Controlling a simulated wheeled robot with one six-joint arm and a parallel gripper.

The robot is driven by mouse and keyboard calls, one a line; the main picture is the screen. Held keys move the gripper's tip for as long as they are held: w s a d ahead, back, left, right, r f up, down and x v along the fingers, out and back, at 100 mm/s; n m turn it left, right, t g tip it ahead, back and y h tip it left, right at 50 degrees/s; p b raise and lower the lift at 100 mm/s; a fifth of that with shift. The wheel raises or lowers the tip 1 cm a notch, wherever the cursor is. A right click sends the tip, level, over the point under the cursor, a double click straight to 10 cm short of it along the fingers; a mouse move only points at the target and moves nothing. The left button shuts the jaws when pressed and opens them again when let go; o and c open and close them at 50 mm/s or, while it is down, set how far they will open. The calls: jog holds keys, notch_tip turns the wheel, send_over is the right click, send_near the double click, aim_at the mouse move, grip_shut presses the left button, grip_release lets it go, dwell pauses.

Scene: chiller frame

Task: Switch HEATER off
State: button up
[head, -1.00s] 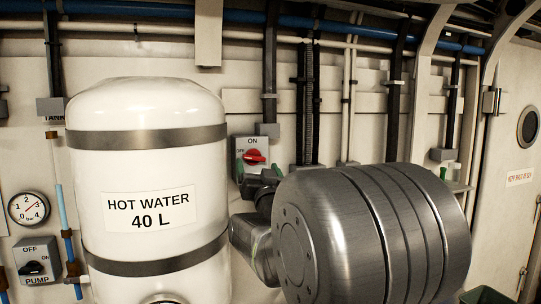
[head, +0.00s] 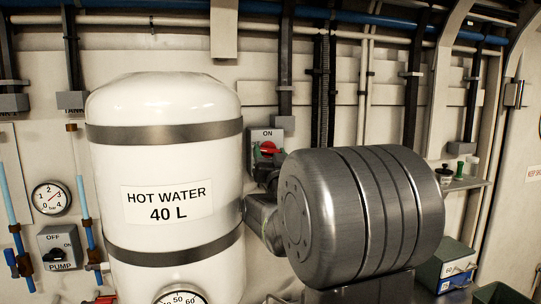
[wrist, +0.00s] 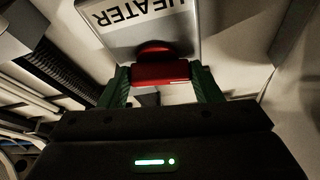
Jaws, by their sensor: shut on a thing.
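The HEATER switch is a grey plate (head: 266,134) marked ON at the top, on the wall right of the tank. Its red knob (head: 268,148) is partly hidden by my gripper (head: 266,156). In the wrist view the plate (wrist: 140,35) shows the word HEATER upside down. There the red knob (wrist: 160,73) sits between the green fingers of my gripper (wrist: 161,85), which is shut on it. The exact turn of the knob is hard to tell.
The white hot water tank (head: 168,240) stands close left of my arm. A PUMP switch (head: 60,248) and a pressure gauge (head: 51,198) are further left. A small shelf (head: 465,184) with bottles and a box (head: 446,268) are at the right.

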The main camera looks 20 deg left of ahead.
jog(key=shift+f+n+b, duration=0.2)
jog(key=shift+n+b, duration=0.1)
jog(key=shift+b, duration=0.5)
jog(key=shift+f+n+b, duration=0.1)
jog(key=shift+n+b, duration=0.3)
jog(key=shift+b, duration=0.25)
jog(key=shift+n+g+y+b, duration=0.3)
jog(key=shift+n+y+b, duration=0.2)
jog(key=shift+b, duration=0.4)
jog(key=shift+r+n+b, duration=0.25)
jog(key=shift+n+b, duration=0.25)
jog(key=o, duration=1)
jog(key=shift+d, duration=0.1)
